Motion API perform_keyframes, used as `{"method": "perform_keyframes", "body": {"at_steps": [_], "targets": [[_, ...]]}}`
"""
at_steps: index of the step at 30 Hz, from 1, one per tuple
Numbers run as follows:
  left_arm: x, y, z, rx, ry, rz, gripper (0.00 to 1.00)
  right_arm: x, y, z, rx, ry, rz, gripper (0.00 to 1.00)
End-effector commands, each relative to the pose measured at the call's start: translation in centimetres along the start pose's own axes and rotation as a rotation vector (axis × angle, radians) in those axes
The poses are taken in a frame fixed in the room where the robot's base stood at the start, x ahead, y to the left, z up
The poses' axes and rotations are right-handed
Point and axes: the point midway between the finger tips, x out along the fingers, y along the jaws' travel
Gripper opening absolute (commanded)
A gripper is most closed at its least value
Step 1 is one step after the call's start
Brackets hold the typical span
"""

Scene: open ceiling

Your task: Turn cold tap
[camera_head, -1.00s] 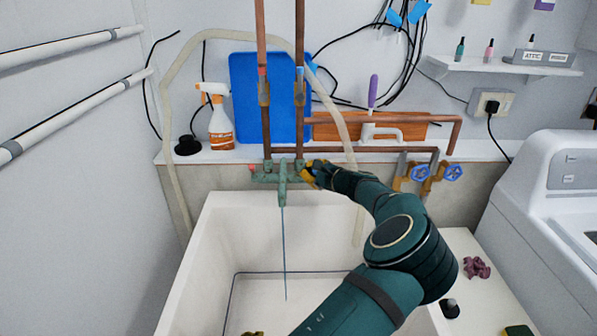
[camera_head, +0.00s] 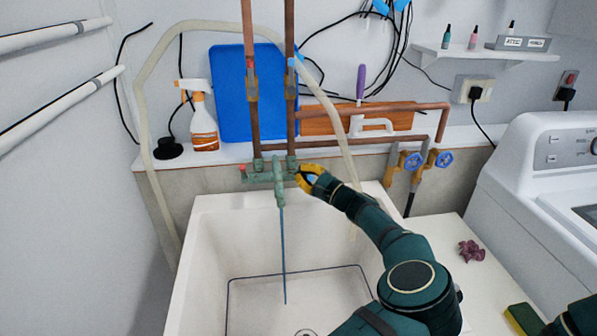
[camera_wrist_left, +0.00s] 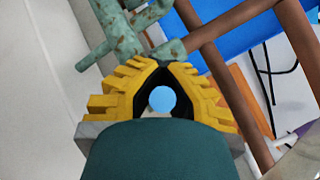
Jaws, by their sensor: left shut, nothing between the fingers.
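The green, weathered tap (camera_head: 279,180) is on the wall above the white sink, with a red end (camera_head: 243,172) at its left. A thin blue stream (camera_head: 284,250) runs from its spout. My left gripper (camera_head: 303,176) is at the tap's right end and covers much of it in the head view. In the left wrist view, the yellow fingers (camera_wrist_left: 160,65) are shut at the tips. A light blue round cap (camera_wrist_left: 162,99), apparently the cold tap's, shows in the gap behind the tips. Whether the fingers touch it is unclear. My right gripper is out of view.
Copper pipes (camera_head: 250,90) rise behind the tap, and a pale hose (camera_head: 142,110) arches around them. The sink basin (camera_head: 225,225) below is largely clear. A washing machine (camera_head: 530,180) stands at the right.

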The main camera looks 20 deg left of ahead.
Motion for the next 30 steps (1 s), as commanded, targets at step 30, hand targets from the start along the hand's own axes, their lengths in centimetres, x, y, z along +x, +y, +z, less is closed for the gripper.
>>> {"method": "perform_keyframes", "body": {"at_steps": [30], "targets": [[-0.88,1.07,-0.7,-0.234,-0.198,-0.2,0.0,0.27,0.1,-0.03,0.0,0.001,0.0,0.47]]}}
